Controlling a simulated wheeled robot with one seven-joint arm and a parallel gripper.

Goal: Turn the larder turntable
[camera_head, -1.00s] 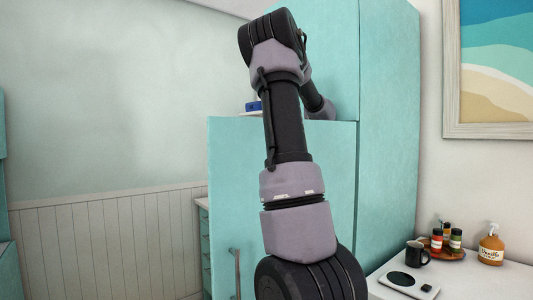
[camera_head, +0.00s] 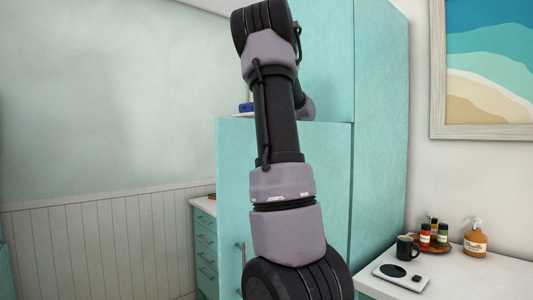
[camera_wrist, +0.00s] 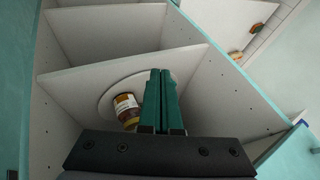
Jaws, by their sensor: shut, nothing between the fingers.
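The larder turntable (camera_wrist: 106,101) is a pale round disc on a shelf inside the cabinet in the wrist view. A jar (camera_wrist: 127,112) with a brown lid and pale label sits on its left part, leaning in the picture. My gripper (camera_wrist: 160,72) has green fingers pressed together, with nothing held. The fingers reach over the disc just right of the jar and hide part of it. I cannot tell whether they touch the disc or jar. In the head view my arm reaches behind the teal larder door (camera_head: 335,190); turntable and gripper are hidden there.
Pale shelves and side walls (camera_wrist: 215,85) close in around my gripper. A white counter (camera_head: 468,275) at the right holds a black mug (camera_head: 407,248), a tray of small bottles and an orange-brown pump bottle (camera_head: 475,242). Drawers (camera_head: 204,245) stand left of the door.

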